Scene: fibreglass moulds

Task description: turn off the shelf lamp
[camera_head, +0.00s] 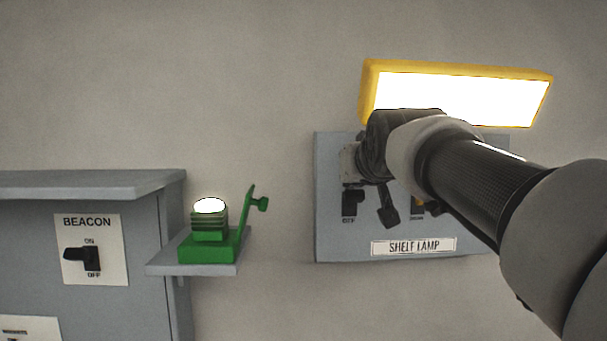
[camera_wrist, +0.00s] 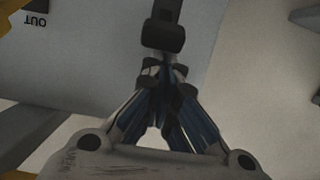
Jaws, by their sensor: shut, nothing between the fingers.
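The lit shelf lamp (camera_head: 460,95), a bright white panel in a yellow frame, is on the wall in the head view. Below it is a grey panel (camera_head: 340,245) with a "SHELF LAMP" label (camera_head: 414,246). A black switch (camera_head: 352,202) with an "OFF" mark shows at its left. My arm covers the panel's upper right and other controls. My gripper (camera_wrist: 166,66) is shut in the wrist view, close to a dark block (camera_wrist: 163,36); I cannot tell whether that is a control or part of my fingers, nor whether there is contact.
A grey cabinet (camera_head: 115,183) with a "BEACON" switch (camera_head: 82,258) stands at the left. A green lamp-like device (camera_head: 207,247) with a raised arm sits on a small ledge (camera_head: 165,268). An upside-down "OUT" mark (camera_wrist: 42,21) shows in the wrist view. The wall between ledge and panel is clear.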

